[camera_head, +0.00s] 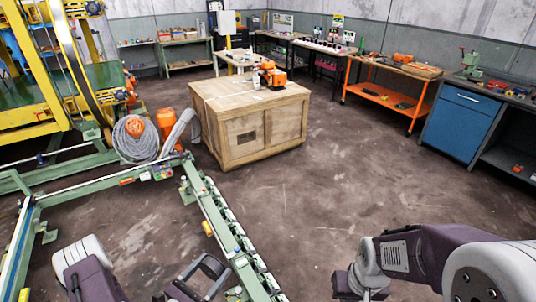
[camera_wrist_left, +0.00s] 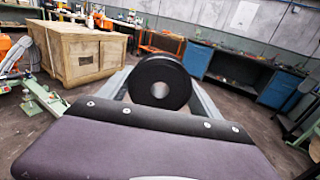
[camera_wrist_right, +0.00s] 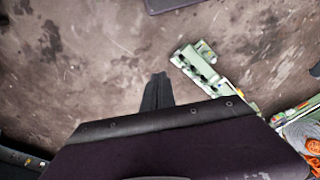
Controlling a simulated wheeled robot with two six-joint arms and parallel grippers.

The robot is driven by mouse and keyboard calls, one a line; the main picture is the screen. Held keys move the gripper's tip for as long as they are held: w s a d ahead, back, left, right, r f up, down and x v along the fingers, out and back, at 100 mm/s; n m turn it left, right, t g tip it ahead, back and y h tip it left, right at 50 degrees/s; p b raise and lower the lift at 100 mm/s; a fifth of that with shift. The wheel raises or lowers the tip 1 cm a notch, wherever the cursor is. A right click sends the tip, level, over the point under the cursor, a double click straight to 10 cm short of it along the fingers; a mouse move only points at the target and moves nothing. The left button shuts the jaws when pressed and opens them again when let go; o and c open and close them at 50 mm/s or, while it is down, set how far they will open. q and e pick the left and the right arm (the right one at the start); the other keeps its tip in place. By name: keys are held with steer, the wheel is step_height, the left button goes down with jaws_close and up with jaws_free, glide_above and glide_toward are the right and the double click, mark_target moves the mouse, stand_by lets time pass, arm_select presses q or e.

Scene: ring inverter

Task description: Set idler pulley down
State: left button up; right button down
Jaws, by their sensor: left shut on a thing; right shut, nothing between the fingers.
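The idler pulley (camera_wrist_left: 160,68) is a black disc with a pale hub, standing on edge between the fingers in the left wrist view. My left gripper (camera_wrist_left: 160,92) is shut on it. In the head view my left gripper (camera_head: 212,270) is at the bottom, beside the green roller rail; I cannot make out the pulley there. My right gripper (camera_wrist_right: 157,90) is shut and empty over bare floor in the right wrist view. My right arm comes in at the lower right of the head view.
A green roller rail (camera_head: 222,218) runs along the lower left. A wooden crate (camera_head: 259,128) with tools on top stands at the back middle. An orange workbench (camera_head: 392,74) and a blue cabinet (camera_head: 459,126) line the right wall. Floor between is clear.

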steer(key=c, duration=1.7)
jaws_free()
steer(key=shift+s, duration=0.1)
steer(key=o, duration=0.5)
steer(key=shift+s+g, duration=0.4)
steer(key=shift+s, duration=0.3)
steer(key=shift+o, duration=1.2)
steer(key=shift+w+r+m+g, duration=0.15)
steer(key=shift+r+m+g, duration=0.2)
steer(key=shift+r, duration=0.3)
steer(key=w+a+r+n, duration=0.3)
steer(key=w+a+r, duration=0.9)
steer(key=a+r, duration=0.3)
steer(key=s+a+n, duration=0.1)
steer(key=a+n, duration=0.1)
steer(key=a, duration=0.5)
arm_select(q)
steer(key=d+r+m+g+h, duration=0.3)
steer(key=d+m+g+h, duration=0.1)
steer(key=d, duration=0.3)
steer(key=d+r+m+g+h, duration=0.3)
steer(key=d+m+g+h, duration=0.1)
steer(key=d+g, duration=0.1)
steer(key=shift+d, duration=0.9)
arm_select(e)
step_height(320, 180, down, 12)
steer(key=shift+s+a+r, duration=0.15)
steer(key=shift+r, duration=0.05)
